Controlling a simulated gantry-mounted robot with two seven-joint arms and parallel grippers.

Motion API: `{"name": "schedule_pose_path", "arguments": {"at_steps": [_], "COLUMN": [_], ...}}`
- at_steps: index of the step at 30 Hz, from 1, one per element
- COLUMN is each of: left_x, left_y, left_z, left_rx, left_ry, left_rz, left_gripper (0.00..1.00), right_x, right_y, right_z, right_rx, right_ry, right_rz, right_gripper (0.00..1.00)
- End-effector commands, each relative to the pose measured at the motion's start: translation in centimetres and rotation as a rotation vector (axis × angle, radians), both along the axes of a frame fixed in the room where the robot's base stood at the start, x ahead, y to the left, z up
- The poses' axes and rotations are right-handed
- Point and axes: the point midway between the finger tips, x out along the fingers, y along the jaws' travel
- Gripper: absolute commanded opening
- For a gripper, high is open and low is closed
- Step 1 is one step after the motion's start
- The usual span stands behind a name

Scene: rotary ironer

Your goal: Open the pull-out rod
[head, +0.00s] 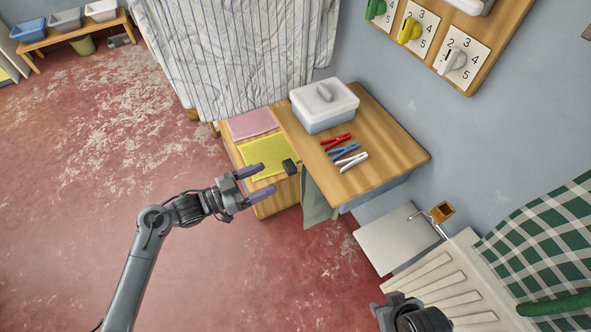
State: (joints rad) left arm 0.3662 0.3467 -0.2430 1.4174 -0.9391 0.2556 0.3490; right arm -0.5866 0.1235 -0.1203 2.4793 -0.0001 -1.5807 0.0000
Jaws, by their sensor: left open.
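A dark knob (290,166) on a short light stem sticks out from the left side of the wooden table; it looks like the end of the pull-out rod, most of which is hidden. My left gripper (266,180) is open and empty, just left of the knob. Its two purple-tipped fingers point right toward the knob, with a small gap between. I cannot tell their height difference. My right gripper (378,309) is only partly in view at the bottom edge, far from the rod, and its opening does not show.
The wooden table (393,160) carries a lidded white box (323,103) and red, blue and white clips. A grey-green cloth (316,203) hangs beside the knob. Pink and yellow cloths (264,158) lie behind. A pale panel (395,238) stands at right.

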Motion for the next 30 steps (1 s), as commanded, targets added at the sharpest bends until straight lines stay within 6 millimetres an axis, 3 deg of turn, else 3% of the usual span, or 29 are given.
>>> {"name": "schedule_pose_path", "arguments": {"at_steps": [18,30], "left_x": [3.7,4.5], "left_y": [-7.8,-9.5], "left_z": [0.0,0.1], "left_rx": [-0.002,0.000], "left_ry": [-0.002,-0.001], "left_rz": [0.000,0.000], "left_gripper": [0.72,0.72], "right_x": [0.3,0.3], "right_y": [0.2,0.0], "right_z": [-1.3,-1.7], "right_rx": [0.008,-0.001], "right_ry": [-0.009,-0.008], "right_rz": [-0.005,0.001], "right_gripper": [0.43,0.43]}}
